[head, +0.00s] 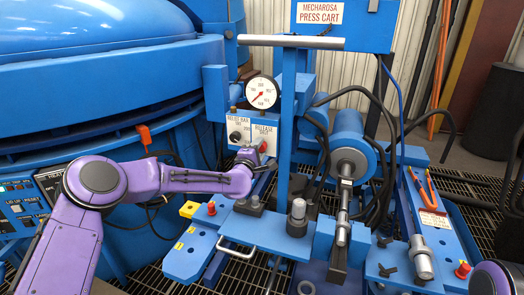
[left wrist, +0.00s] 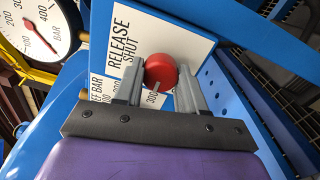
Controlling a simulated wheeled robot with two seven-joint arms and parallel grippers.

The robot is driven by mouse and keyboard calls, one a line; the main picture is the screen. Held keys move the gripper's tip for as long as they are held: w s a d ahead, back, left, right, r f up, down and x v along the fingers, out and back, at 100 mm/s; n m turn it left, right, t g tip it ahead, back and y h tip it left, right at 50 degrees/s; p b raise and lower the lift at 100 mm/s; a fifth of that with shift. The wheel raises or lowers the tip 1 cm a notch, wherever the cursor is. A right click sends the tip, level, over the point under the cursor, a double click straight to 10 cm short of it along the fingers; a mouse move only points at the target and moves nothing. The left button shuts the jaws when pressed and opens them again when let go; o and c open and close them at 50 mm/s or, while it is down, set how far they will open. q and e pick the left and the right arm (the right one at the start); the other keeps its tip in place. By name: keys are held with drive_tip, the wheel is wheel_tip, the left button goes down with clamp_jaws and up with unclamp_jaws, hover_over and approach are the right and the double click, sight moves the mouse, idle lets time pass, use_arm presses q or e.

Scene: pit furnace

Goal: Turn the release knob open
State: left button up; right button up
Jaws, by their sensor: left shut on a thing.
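The red release knob (left wrist: 160,71) sits on a white plate labelled "RELEASE SHUT" (left wrist: 125,45). In the left wrist view my left gripper (left wrist: 158,85) has one finger on each side of the knob and is shut on it. In the head view my left gripper (head: 250,156) reaches the release plate (head: 263,137) from the left, and a bit of the red knob (head: 263,146) shows beyond the fingers. My right gripper is not in view; only a purple part of my own body shows at the bottom right corner.
A pressure gauge (head: 262,93) stands above the plate, its needle pointing lower left. A black relief knob (head: 235,136) is left of the release plate. A blue upright post (head: 288,115) stands just right of it. A big blue furnace (head: 110,90) fills the left. Hoses hang at right.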

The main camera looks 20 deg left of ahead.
use_arm(q)
drive_tip(key=o, duration=1.1)
drive_tip(key=shift+c, duration=0.2)
drive_tip(key=s, duration=1)
drive_tip(key=shift+s+a+f, duration=0.2)
drive_tip(key=shift+s+f, duration=0.05)
drive_tip(key=shift+s, duration=0.05)
